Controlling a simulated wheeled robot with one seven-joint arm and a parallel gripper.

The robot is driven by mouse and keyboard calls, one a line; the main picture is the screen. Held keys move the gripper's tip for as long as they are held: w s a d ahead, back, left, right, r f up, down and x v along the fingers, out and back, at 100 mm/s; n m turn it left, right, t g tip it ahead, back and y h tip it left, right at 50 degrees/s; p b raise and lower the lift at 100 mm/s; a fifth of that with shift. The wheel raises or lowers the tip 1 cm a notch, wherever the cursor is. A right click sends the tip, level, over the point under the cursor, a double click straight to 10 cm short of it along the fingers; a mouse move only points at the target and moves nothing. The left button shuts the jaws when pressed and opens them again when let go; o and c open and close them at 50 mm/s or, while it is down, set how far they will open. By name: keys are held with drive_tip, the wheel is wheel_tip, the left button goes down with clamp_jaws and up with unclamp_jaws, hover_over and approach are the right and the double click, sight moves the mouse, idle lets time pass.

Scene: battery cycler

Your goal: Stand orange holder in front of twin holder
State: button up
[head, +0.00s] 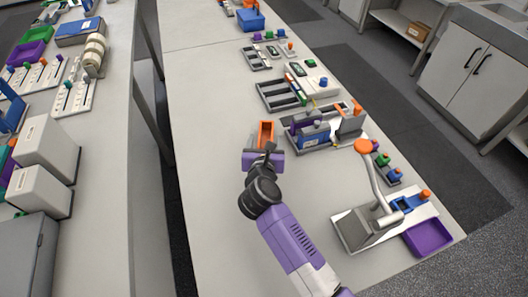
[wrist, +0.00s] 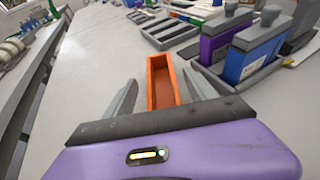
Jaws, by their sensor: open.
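The orange holder (head: 265,131) is a small open-topped rectangular box on the light bench, just beyond my gripper in the head view. In the wrist view the orange holder (wrist: 160,82) lies between and ahead of the two grey fingers, its long side pointing away. My gripper (wrist: 162,95) is open, a finger on each side of the holder's near part; I cannot tell whether either touches it. To the right stands a grey rack (head: 290,139) with a purple piece (wrist: 214,42) and a blue piece (wrist: 255,48). I cannot tell which item is the twin holder.
A grey slotted tray (head: 270,95) lies beyond the orange holder. A lever press (head: 365,232) with an orange knob and a purple bin (head: 430,236) stand at the near right. The bench left of the orange holder is clear up to its edge.

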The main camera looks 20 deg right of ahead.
drive_tip(key=v, duration=0.8)
drive_tip(key=shift+s+a, duration=0.1)
drive_tip(key=shift+s, duration=0.1)
